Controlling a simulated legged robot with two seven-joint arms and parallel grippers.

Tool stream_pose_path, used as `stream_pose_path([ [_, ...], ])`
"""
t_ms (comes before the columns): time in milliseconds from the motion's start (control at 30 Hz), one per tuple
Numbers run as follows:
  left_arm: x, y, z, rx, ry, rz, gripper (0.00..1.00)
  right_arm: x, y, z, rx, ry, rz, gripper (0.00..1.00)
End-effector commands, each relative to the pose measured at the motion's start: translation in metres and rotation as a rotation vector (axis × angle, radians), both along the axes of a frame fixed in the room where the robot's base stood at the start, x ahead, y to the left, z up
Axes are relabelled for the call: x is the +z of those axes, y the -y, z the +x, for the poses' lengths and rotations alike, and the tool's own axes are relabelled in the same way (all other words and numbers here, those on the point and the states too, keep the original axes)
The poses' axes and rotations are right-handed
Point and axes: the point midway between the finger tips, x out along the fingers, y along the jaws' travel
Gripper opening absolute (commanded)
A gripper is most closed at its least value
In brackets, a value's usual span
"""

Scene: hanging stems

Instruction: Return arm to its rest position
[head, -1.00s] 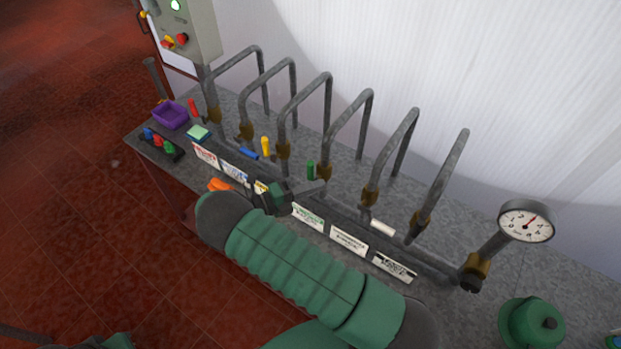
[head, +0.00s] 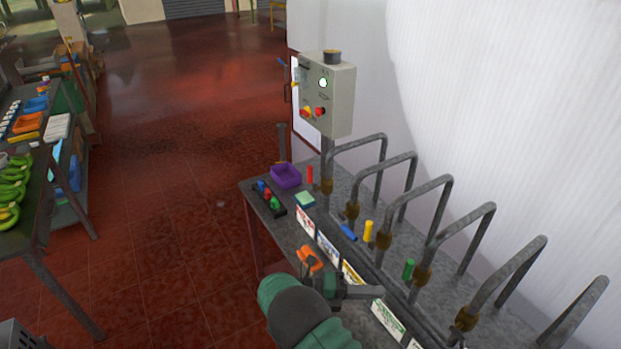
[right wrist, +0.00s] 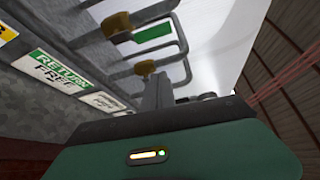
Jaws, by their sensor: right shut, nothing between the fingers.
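My right arm comes in from the bottom of the head view. Its gripper (head: 352,292) is over the front edge of the bench (head: 350,185), near the row of labels. The fingers are shut with nothing between them. In the right wrist view the shut fingers (right wrist: 157,92) point toward the pipe stems, below a green handle (right wrist: 154,31). My left gripper does not show in the head view.
Several bent grey pipe stems (head: 447,205) rise from the bench. A control box (head: 327,95) stands behind a purple tray (head: 286,176). An orange piece (head: 309,258) is at the front edge. Shelves (head: 50,195) stand at left; the red floor (head: 180,200) between is clear.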

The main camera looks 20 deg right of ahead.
Motion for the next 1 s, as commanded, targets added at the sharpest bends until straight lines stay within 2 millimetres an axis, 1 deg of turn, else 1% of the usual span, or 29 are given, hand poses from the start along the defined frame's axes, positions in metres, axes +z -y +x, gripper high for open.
stream_pose_path([
  [67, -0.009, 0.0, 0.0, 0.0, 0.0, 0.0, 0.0, -0.012, 0.008, -0.01, -0.043, 0.102, 0.064, 0.0],
  [100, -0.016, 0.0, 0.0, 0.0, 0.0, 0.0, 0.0, -0.023, 0.012, -0.019, -0.089, 0.205, 0.12, 0.0],
  [167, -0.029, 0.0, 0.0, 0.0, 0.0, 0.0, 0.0, -0.045, 0.015, -0.039, -0.204, 0.42, 0.226, 0.0],
  [200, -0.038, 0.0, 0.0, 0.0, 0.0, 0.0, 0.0, -0.061, 0.012, -0.055, -0.315, 0.6, 0.296, 0.0],
  [267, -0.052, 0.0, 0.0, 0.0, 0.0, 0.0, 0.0, -0.083, -0.001, -0.077, -0.533, 0.891, 0.378, 0.0],
  [300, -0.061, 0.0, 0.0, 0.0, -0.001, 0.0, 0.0, -0.094, -0.013, -0.089, -0.698, 1.083, 0.411, 0.0],
  [333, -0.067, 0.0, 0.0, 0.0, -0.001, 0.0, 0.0, -0.1, -0.023, -0.097, -0.834, 1.224, 0.423, 0.0],
  [367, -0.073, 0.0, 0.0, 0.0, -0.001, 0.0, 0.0, -0.106, -0.034, -0.105, -0.977, 1.36, 0.423, 0.0],
  [400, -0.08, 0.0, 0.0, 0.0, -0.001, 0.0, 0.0, -0.11, -0.047, -0.112, -1.175, 1.529, 0.406, 0.0],
  [467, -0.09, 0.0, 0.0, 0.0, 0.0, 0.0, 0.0, -0.112, -0.064, -0.119, -1.466, 1.743, 0.35, 0.0],
  [500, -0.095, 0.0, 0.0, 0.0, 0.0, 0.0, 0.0, -0.112, -0.072, -0.121, -1.645, 1.857, 0.301, 0.0],
  [600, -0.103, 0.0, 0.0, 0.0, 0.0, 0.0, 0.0, -0.109, -0.082, -0.126, -1.992, 2.037, 0.17, 0.0],
  [700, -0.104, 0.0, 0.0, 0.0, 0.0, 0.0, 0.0, -0.105, -0.085, -0.126, -2.169, 2.107, 0.09, 0.0],
  [767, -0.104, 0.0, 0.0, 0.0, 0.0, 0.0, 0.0, -0.104, -0.085, -0.126, -2.195, 2.116, 0.076, 0.0],
  [1000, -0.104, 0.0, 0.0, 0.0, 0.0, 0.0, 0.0, -0.104, -0.085, -0.126, -2.195, 2.116, 0.076, 0.0],
])
